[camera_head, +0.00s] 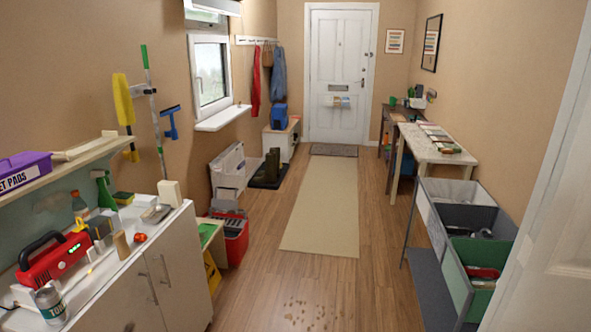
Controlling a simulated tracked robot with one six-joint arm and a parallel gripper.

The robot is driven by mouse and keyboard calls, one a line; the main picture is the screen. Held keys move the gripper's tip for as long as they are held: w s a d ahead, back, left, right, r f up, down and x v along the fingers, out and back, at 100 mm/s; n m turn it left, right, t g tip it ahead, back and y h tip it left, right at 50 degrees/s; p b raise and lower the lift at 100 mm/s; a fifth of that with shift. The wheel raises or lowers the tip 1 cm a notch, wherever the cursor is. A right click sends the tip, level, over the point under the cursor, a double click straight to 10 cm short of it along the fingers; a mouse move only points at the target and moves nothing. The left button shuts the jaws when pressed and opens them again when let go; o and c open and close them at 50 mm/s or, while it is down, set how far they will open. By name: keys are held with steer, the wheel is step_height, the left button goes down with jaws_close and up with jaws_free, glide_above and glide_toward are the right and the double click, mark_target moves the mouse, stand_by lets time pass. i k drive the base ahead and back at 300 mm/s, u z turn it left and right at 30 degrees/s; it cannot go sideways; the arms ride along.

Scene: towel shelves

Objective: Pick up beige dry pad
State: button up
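My gripper is not in view. A pale beige flat piece (90,148) lies on the upper wall shelf (70,171) at the left, just right of a purple box (22,172) whose visible lettering reads "ET PADS". The piece may be the beige dry pad, but it is too small to be sure. An upright cream block (170,192) stands on the white cabinet top below, near its far end. I cannot tell whether that block is a pad.
The white cabinet (178,262) is crowded with a red device (50,258), a can (50,304) and brushes. Grey and green bins (472,260) line the right. The wooden floor and beige runner (325,210) between are open, with brown spots (297,310) in front.

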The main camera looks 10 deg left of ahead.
mark_target(74, 153)
steer(key=u, duration=0.3)
steer(key=i, duration=1.45)
steer(key=u, duration=0.7)
steer(key=i, duration=0.75)
steer(key=u, duration=0.75)
steer(key=i, duration=0.55)
steer(key=u, duration=0.9)
steer(key=i, duration=0.85)
steer(key=u, duration=0.4)
